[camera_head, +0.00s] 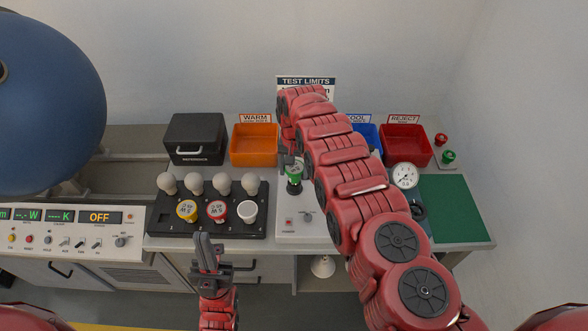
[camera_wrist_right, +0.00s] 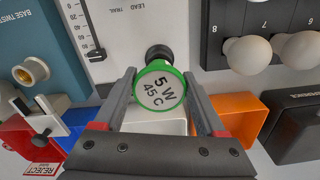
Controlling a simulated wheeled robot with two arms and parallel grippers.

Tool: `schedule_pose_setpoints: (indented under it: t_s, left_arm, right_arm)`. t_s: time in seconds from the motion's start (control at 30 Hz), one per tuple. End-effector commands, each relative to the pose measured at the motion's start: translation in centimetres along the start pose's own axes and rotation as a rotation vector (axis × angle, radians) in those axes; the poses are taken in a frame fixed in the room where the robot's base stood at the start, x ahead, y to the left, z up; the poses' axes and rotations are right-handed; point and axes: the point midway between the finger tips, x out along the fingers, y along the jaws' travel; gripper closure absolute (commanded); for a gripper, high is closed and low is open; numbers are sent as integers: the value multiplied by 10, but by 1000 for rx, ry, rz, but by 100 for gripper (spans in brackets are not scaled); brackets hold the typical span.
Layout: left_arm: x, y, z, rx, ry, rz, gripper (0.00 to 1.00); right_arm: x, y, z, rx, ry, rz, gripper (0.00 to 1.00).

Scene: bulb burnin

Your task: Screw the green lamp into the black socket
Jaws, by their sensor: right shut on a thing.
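The green lamp (camera_head: 295,168) is between the fingers of my right gripper (camera_head: 291,156), above the white panel at the middle of the bench. In the right wrist view, the lamp's green-rimmed face (camera_wrist_right: 159,88) reads 5 W 45 C, and my right gripper (camera_wrist_right: 160,98) is shut on it. The black socket (camera_head: 294,188) is directly below the lamp; it also shows behind the lamp in the right wrist view (camera_wrist_right: 158,54). The lamp's base is hidden, so I cannot tell whether it is threaded in. My left gripper (camera_head: 207,248) is away from them, in front of the bulb rack, and looks empty.
The black rack (camera_head: 168,222) left of the panel holds several bulbs, including yellow-rimmed (camera_head: 187,211) and red-rimmed (camera_head: 216,211) ones. Orange (camera_head: 255,158) and red (camera_head: 406,160) bins stand behind. A dial gauge (camera_head: 404,176) and green mat (camera_head: 451,208) lie right.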

Motion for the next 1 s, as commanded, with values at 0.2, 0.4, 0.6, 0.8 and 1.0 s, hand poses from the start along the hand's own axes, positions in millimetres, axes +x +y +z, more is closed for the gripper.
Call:
schedule_pose_setpoints:
  t_s: [0.2, 0.4, 0.6, 0.8, 1.0]
  left_arm:
    - [0, 0, 0, 0, 0, 0, 100]
    - [0, 0, 0, 0, 0, 0, 100]
    - [0, 0, 0, 0, 0, 0, 100]
    - [-4, 0, 1, 0, 0, 0, 100]
    - [-17, 1, 3, 0, 0, 0, 100]
  right_arm:
    - [0, 0, 0, 0, 0, 1, 22]
    - [0, 0, 0, 0, 0, 1, 0]
    - [-1, 0, 0, 0, 0, 1, 0]
    - [-14, 0, 0, 0, -3, 2, 0]
    - [-46, 0, -1, 0, 3, -1, 0]
